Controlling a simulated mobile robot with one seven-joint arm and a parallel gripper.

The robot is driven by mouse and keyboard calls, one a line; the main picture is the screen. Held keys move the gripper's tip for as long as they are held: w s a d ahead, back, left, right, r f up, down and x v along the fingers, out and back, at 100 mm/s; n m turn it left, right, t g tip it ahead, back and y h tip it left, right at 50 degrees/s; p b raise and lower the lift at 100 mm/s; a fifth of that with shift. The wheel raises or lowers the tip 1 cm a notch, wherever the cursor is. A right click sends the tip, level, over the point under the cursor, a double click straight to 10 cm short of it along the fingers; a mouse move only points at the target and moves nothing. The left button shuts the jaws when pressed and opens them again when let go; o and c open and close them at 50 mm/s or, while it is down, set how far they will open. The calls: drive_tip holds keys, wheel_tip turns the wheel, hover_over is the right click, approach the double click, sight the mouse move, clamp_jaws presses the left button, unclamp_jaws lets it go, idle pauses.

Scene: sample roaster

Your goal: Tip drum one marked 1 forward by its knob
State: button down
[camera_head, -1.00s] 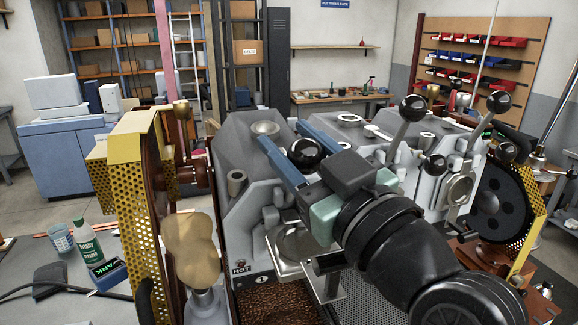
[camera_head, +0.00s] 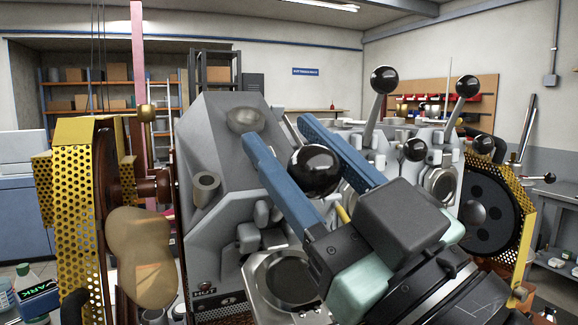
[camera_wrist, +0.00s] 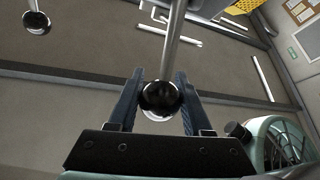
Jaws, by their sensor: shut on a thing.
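Drum one is the grey housing (camera_head: 215,120) on the left of the roaster, with a HOT label and a small round mark at its lower front. Its glossy black ball knob (camera_head: 315,170) sits between the long blue fingers of my gripper (camera_head: 278,130). In the wrist view the knob (camera_wrist: 162,98) is between both fingers (camera_wrist: 160,75), with its steel rod (camera_wrist: 172,45) running up from it. My gripper is shut on the knob. Most of the rod is hidden behind the fingers in the head view. A round steel-rimmed port (camera_head: 288,278) is below the gripper.
A yellow perforated guard (camera_head: 85,200) and a tan rounded paddle (camera_head: 142,255) are at the left. A dark wheel (camera_head: 490,205) with another yellow guard is at the right.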

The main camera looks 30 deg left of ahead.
drive_tip(key=shift+f, duration=0.35)
drive_tip(key=c, duration=0.6)
unclamp_jaws()
drive_tip(key=shift+o, duration=1.2)
drive_tip(key=shift+s+d+r, duration=0.15)
drive_tip(key=shift+d, duration=0.05)
drive_tip(key=shift+a, duration=0.1)
drive_tip(key=b+v, duration=0.4)
drive_tip(key=v, duration=0.9)
drive_tip(key=shift+b, duration=0.4)
